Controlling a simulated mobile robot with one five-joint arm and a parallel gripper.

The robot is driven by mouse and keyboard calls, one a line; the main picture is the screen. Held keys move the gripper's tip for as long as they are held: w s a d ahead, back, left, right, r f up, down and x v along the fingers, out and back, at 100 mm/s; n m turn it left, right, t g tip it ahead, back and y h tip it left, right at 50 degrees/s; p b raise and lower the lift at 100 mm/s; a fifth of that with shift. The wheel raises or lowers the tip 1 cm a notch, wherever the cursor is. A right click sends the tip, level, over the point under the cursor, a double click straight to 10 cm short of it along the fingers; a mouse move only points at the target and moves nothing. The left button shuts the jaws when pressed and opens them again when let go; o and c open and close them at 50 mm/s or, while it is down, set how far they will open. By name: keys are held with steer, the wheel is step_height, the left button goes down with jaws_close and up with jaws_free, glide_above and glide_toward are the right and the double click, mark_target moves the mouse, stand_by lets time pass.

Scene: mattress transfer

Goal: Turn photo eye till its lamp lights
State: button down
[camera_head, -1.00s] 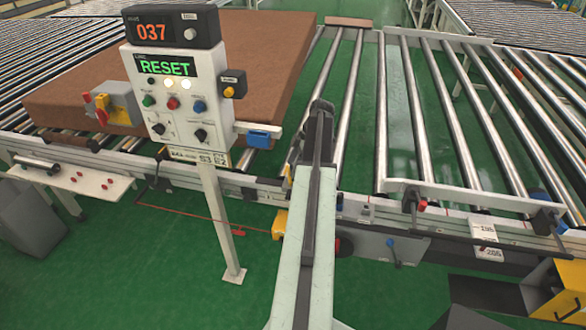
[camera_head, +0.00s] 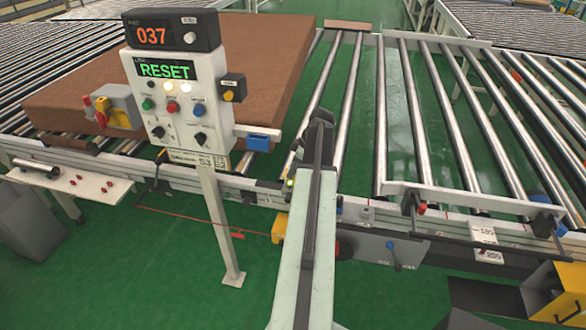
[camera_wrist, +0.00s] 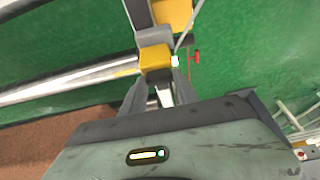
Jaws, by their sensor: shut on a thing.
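The yellow photo eye (camera_wrist: 156,59) sits between the fingers of my gripper (camera_wrist: 160,82) in the wrist view. My gripper is shut on it. A small pale spot shows on the right side of the photo eye; I cannot tell whether it is a lit lamp. In the head view my own arm hides most of the gripper and the photo eye. A small yellow-green bright spot shows just left of my arm there, by the conveyor's front rail (camera_head: 258,187); I cannot tell what it belongs to.
A control post (camera_head: 209,215) with a panel (camera_head: 172,105) reading RESET and a display reading 037 stands left of my arm. A brown mattress (camera_head: 262,60) lies on the rollers behind it. Bare rollers (camera_head: 425,120) lie to the right. A yellow part (camera_head: 279,228) sits below the rail.

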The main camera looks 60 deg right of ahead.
steer(key=c, duration=0.9)
jaws_free()
steer(key=p+v, duration=0.7)
steer(key=v, duration=0.1)
steer(key=shift+f, duration=0.1)
